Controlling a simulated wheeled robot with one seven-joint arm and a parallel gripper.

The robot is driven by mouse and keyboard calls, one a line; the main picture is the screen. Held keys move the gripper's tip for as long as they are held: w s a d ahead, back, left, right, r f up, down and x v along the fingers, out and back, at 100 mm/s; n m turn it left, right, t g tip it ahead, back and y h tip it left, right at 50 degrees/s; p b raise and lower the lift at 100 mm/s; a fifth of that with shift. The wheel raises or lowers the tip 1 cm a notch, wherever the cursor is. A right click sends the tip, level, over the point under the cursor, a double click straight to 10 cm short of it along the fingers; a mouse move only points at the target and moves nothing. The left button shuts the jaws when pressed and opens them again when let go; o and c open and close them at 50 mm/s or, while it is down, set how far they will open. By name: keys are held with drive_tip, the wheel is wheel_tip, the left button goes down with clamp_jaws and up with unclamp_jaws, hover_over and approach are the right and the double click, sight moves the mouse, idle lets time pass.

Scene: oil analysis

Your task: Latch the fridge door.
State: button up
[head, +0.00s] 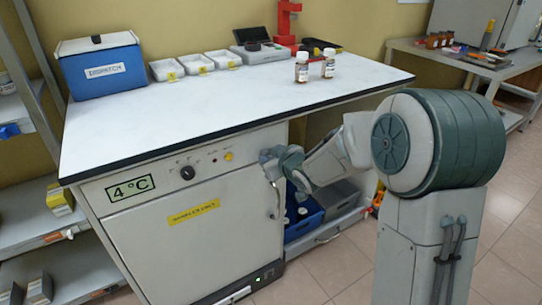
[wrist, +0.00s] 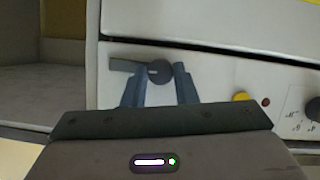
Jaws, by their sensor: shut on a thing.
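The white fridge door (head: 225,235) under the bench, with a yellow label and a vertical handle (head: 273,200), looks shut in the head view. In the wrist view, a dark seam separates the door (wrist: 210,30) from the control panel (wrist: 215,80). The latch (wrist: 160,71) on that panel is a dark round knob with a flat grey lever pointing left in this view. My gripper (wrist: 157,76) has its two fingers on either side of the knob and is shut on it. In the head view my gripper (head: 272,158) is at the panel's right end and hides the latch.
The panel has a black dial (head: 187,172) and a yellow button (head: 228,156). The benchtop (head: 270,95) overhangs just above my gripper. Blue bins (head: 303,218) sit on a low shelf right of the fridge. Two bottles (head: 301,68) (head: 328,64) stand on the bench.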

drive_tip(key=shift+w+d+r+m+g+y+p, duration=0.15)
drive_tip(key=shift+m+p, duration=0.25)
drive_tip(key=shift+p, duration=0.85)
drive_tip(key=shift+s+d+r+m+g+y+p, duration=0.15)
drive_tip(key=shift+r+m+y+p, duration=0.2)
drive_tip(key=shift+p, duration=0.9)
drive_tip(key=m+p, duration=0.1)
drive_tip(key=p, duration=0.3)
drive_tip(key=shift+w+f+m+g+y, duration=0.15)
drive_tip(key=shift+m+g+y, duration=0.15)
drive_tip(key=shift+m+y, duration=0.1)
drive_tip(key=m+p, duration=0.1)
drive_tip(key=p, duration=0.1)
drive_tip(key=m+y+p, duration=0.1)
drive_tip(key=p, duration=0.1)
drive_tip(key=m+y+p, duration=0.1)
drive_tip(key=p, duration=0.1)
drive_tip(key=shift+w+d+f+m+g+p, duration=0.1)
drive_tip(key=shift+d+f+m+g+p, duration=0.05)
drive_tip(key=shift+f+m+g+p, duration=0.2)
drive_tip(key=m+y+p, duration=0.1)
drive_tip(key=m+y, duration=0.1)
drive_tip(key=shift+f+m+p, duration=0.2)
drive_tip(key=shift+m+p, duration=0.15)
drive_tip(key=shift+m, duration=0.05)
drive_tip(key=shift+f+m+y, duration=0.2)
drive_tip(key=shift+m+y, duration=0.5)
drive_tip(key=shift+m, duration=0.8)
drive_tip(key=o, duration=1)
